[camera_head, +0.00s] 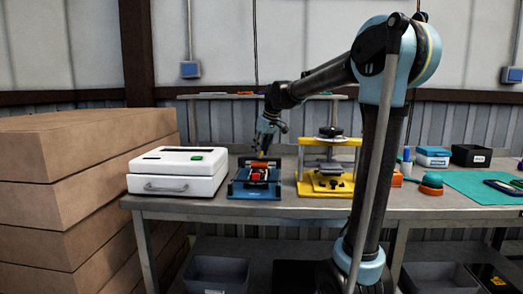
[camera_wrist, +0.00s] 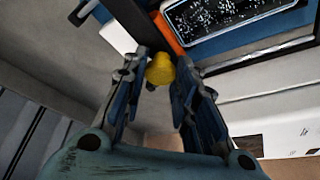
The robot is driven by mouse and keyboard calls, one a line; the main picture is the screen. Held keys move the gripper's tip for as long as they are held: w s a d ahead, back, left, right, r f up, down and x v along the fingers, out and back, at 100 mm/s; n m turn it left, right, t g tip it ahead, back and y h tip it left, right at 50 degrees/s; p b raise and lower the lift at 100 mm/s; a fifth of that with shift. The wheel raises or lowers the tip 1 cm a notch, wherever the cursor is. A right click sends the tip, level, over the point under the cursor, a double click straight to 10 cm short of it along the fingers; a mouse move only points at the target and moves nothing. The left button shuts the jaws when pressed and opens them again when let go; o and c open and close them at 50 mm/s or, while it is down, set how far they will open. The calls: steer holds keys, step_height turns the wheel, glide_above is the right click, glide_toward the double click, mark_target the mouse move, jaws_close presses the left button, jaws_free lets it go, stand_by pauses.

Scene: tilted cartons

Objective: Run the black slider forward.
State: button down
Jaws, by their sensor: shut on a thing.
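The blue device (camera_head: 254,190) stands on the bench, with red, orange and black parts on top. My gripper (camera_head: 264,150) reaches down at its rear; fine detail there is too small to tell. In the wrist view my gripper (camera_wrist: 162,80) has both fingers around a rounded yellow knob (camera_wrist: 160,69), near the fingertips. A dark bar (camera_wrist: 128,18) runs to just above the knob; I cannot tell for sure whether this is the black slider or whether the knob belongs to it.
A white box with a handle (camera_head: 176,173) stands close on the left. A yellow press-like frame (camera_head: 326,187) stands close on the right. In the wrist view an orange part (camera_wrist: 167,34) and a speckled dark panel (camera_wrist: 215,16) lie beside the fingers. Stacked cartons (camera_head: 80,150) stand at far left.

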steer(key=s, duration=1.4)
steer(key=shift+a, duration=0.15)
steer(key=c, duration=1.3)
jaws_free()
steer(key=shift+r, duration=0.15)
steer(key=v, duration=1.1)
steer(key=shift+s+d+r, duration=0.1)
steer(key=shift+d+r, duration=0.15)
steer(key=shift+r, duration=0.05)
